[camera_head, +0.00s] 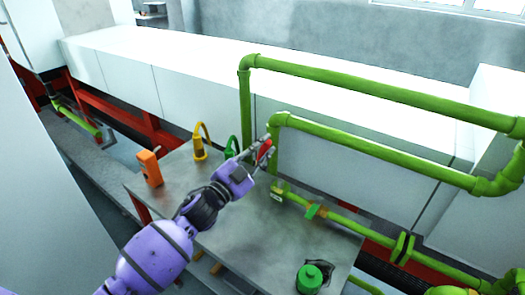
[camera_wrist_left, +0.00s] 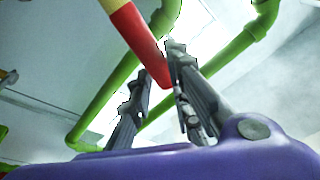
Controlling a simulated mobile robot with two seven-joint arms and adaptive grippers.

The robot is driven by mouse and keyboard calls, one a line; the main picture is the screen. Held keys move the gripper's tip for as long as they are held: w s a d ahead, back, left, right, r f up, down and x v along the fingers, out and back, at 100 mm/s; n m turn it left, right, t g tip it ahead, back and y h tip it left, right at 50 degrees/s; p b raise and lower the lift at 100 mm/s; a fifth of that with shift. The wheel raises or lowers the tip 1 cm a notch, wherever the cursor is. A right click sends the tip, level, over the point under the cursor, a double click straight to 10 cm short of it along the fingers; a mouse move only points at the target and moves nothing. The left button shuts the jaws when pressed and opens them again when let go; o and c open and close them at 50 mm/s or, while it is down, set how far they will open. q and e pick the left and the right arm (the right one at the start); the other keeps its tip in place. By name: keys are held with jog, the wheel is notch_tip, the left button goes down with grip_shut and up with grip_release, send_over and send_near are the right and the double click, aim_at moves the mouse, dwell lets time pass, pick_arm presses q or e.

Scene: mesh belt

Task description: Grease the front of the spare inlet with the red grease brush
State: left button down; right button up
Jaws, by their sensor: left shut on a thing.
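My left gripper (camera_head: 264,154) reaches over the far side of the metal table, close to the green vertical pipe. It is shut on the red grease brush (camera_head: 266,149). In the left wrist view the brush (camera_wrist_left: 142,42) shows as a red handle with a yellow band, slanting up and left from between the grey fingers (camera_wrist_left: 165,95). Its bristles cannot be made out. Green pipework (camera_head: 360,146) stands behind and to the right of the gripper, with fittings low on it (camera_head: 279,190). I cannot tell which part is the spare inlet. My right gripper is out of view.
On the table (camera_head: 235,215) stand an orange block (camera_head: 150,168), a yellow hooked item (camera_head: 200,143), a green hooked item (camera_head: 231,148) and a green pot (camera_head: 309,278). A long white housing (camera_head: 200,90) runs behind. The table's middle is clear.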

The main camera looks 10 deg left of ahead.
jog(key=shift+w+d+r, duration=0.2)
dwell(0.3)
